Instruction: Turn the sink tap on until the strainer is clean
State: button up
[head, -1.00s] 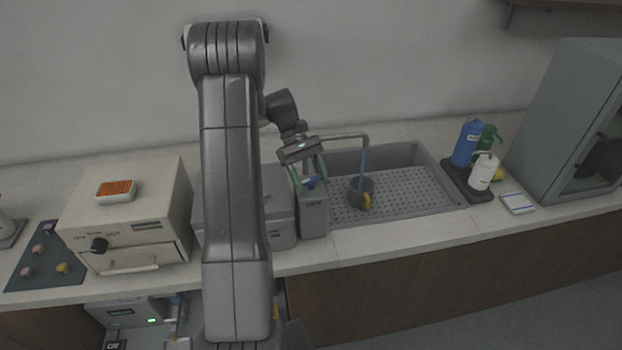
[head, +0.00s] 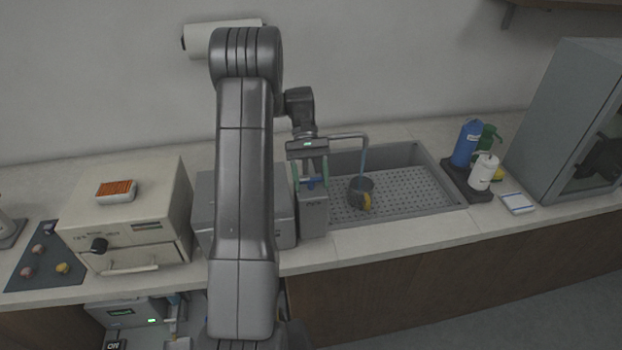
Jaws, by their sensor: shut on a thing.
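The sink (head: 420,208) is a grey basin with a perforated floor. The tap spout (head: 348,136) reaches over it from the left, and a bluish stream of water (head: 364,160) falls from its end. The strainer (head: 356,187), a small grey cup with a yellow part (head: 367,203), stands under the stream; whether its inside is clean is too small to tell. My gripper (head: 311,183) points down at the left of the sink, its green-edged fingers on either side of the blue tap handle (head: 312,183). It is shut on this handle, above a grey block (head: 313,216).
Blue, green and white bottles (head: 467,143) stand in a dark tray right of the sink, by a notepad (head: 516,203) and a grey cabinet (head: 566,120). A beige press box (head: 130,215) is at left. The front counter strip is clear.

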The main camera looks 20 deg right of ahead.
jog(key=o, duration=1)
jog(key=v, duration=0.6)
jog(key=shift+w+r, duration=0.15)
jog(key=shift+r, duration=0.15)
jog(key=shift+w+d+r, duration=0.1)
jog(key=shift+w+r, duration=0.15)
jog(key=shift+w, duration=0.15)
